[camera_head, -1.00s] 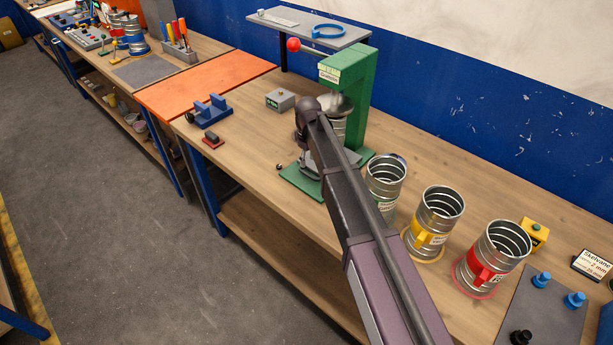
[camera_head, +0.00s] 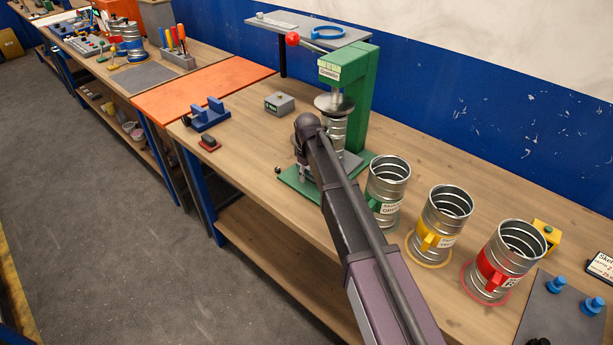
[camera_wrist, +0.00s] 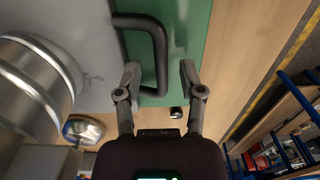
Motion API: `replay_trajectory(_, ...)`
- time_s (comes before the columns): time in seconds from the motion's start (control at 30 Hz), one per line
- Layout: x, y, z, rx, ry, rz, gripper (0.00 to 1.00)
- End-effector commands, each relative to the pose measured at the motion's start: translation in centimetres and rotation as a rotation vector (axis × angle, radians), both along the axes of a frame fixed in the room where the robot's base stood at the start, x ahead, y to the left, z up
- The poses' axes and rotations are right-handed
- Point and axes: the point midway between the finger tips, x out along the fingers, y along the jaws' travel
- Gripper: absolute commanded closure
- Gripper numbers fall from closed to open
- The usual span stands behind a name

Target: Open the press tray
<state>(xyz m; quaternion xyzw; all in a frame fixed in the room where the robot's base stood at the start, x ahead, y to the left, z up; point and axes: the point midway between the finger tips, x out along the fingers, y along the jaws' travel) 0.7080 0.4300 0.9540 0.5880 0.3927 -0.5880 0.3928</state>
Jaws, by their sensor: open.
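The green press (camera_head: 358,95) stands on the workbench with a red ball on its lever (camera_head: 292,39). A spiral duct piece (camera_head: 334,133) stands under its round ram plate. The grey press tray (camera_wrist: 95,30) lies on the green base (camera_wrist: 190,35) in the wrist view. Its black bar handle (camera_wrist: 160,50) sticks out from the tray's edge. My gripper (camera_wrist: 160,75) is open, with one finger on each side of the handle's outer end in the picture. I cannot tell whether the fingers touch it. In the head view my arm hides the handle and most of the tray.
Green-, yellow- and red-marked duct pieces (camera_head: 387,187) (camera_head: 441,222) (camera_head: 503,262) stand right of the press. A small grey box (camera_head: 279,103) and a blue fixture (camera_head: 208,115) are to the left. A small black knob (camera_wrist: 177,112) is near the fingers.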

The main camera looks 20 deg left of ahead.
Motion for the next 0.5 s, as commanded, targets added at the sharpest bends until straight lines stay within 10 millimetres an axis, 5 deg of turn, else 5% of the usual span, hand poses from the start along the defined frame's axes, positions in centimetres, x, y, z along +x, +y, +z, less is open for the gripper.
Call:
replay_trajectory(0.27, -0.03, 0.03, -0.01, 0.0, 0.0, 0.001, 0.49)
replay_trajectory(0.43, -0.03, 0.06, -0.01, 0.0, 0.0, 0.001, 0.94)
replay_trajectory(0.5, -0.03, 0.06, -0.01, 0.0, 0.0, 0.001, 1.0)
